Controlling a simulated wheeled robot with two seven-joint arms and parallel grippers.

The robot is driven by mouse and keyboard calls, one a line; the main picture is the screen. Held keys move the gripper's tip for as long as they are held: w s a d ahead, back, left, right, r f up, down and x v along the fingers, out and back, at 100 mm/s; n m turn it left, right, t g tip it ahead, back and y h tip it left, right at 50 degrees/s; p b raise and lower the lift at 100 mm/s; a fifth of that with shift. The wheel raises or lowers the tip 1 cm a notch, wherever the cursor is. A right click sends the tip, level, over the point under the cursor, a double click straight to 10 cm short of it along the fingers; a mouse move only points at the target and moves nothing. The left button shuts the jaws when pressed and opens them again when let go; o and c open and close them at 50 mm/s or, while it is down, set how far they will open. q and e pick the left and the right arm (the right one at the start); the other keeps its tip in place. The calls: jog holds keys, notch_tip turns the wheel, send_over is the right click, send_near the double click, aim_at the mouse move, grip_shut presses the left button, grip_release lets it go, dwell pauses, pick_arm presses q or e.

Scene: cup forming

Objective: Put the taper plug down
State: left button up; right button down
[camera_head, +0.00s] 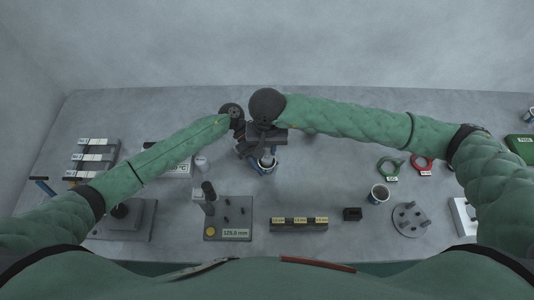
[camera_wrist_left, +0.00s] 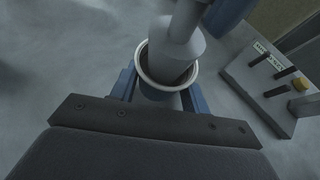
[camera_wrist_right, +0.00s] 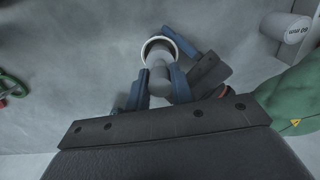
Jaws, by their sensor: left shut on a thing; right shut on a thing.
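A metal cup (camera_head: 268,168) with a pale rim is near the middle of the table, below both wrists in the head view. My left gripper (camera_wrist_left: 160,92) is shut on the cup, with a blue finger on each side. The grey taper plug (camera_wrist_left: 180,42) points down into the cup's mouth in the left wrist view. My right gripper (camera_wrist_right: 160,90) is shut on the plug's grey shaft (camera_wrist_right: 158,78), and the cup's rim (camera_wrist_right: 160,40) shows just beyond. The plug's tip is hidden inside the cup. I cannot tell whether the cup touches the table.
A post stand (camera_head: 228,230) marked 125.0 mm, a yellow-labelled block (camera_head: 299,225) and a black block (camera_head: 352,214) are along the near side. Another cup (camera_head: 379,193), a pegged disc (camera_head: 411,219), a green ring (camera_head: 388,169) and a red ring (camera_head: 422,164) are at right. The table between is clear.

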aim_at(267, 157)
jog(key=shift+f, duration=1.8)
jog(key=shift+f, duration=0.1)
jog(key=c, duration=1.2)
grip_release()
notch_tip(267, 157, up, 12)
jog(key=shift+r, duration=0.1)
pick_arm(q)
jog(key=o, duration=1.1)
jog(key=shift+o, duration=0.2)
